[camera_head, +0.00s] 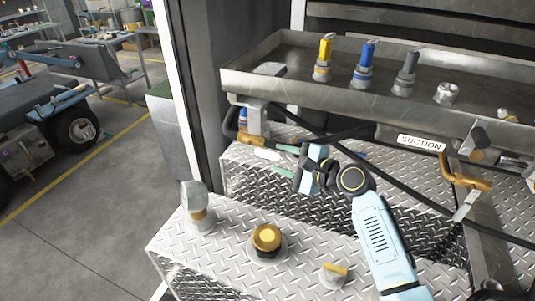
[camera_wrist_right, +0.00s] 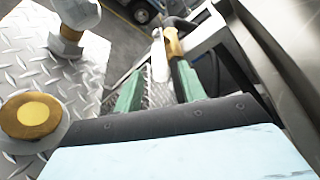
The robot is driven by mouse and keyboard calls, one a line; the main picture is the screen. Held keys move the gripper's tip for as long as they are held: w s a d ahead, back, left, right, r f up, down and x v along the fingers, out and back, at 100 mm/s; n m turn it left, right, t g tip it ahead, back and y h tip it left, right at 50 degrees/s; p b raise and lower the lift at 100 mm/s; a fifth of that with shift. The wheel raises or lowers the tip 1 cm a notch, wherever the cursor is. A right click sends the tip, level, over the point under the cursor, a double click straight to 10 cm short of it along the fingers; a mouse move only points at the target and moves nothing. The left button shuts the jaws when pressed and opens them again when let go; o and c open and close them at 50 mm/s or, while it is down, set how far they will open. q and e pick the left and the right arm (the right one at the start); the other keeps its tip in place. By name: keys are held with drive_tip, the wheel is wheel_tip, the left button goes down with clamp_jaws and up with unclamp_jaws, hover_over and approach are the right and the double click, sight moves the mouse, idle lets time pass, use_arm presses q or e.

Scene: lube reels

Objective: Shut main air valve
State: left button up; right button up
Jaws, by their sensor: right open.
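A brass valve fitting (camera_head: 250,138) with a pale lever (camera_head: 268,154) sits below the left end of the metal tray. I take it for the main air valve, but no label on it is readable. My right gripper (camera_head: 279,160) is open just right of it, its green fingers pointing left towards the lever. In the right wrist view, the gripper (camera_wrist_right: 159,72) has the pale lever (camera_wrist_right: 160,58) ahead of and between its fingertips, with the brass fitting (camera_wrist_right: 173,42) beyond. I cannot tell whether the fingers touch the lever. My left gripper is not in view.
The metal tray (camera_head: 300,91) with coloured nozzles overhangs the gripper. A brass knob (camera_head: 267,238) and a capped fitting (camera_head: 197,207) stand on the tread-plate step. A dark hose runs behind the gripper. Another brass valve (camera_head: 465,180) is near the SUCTION label (camera_head: 421,143).

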sight(276, 157)
drive_tip(key=x, duration=0.4)
drive_tip(key=shift+w+a+f, duration=0.2)
drive_tip(key=shift+w+a, duration=0.25)
drive_tip(key=shift+a, duration=0.1)
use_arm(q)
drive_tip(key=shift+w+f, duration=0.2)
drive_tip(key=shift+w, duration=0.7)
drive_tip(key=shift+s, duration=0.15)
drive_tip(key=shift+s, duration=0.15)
use_arm(e)
clamp_jaws()
use_arm(q)
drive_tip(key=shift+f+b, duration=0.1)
drive_tip(key=shift+b, duration=0.2)
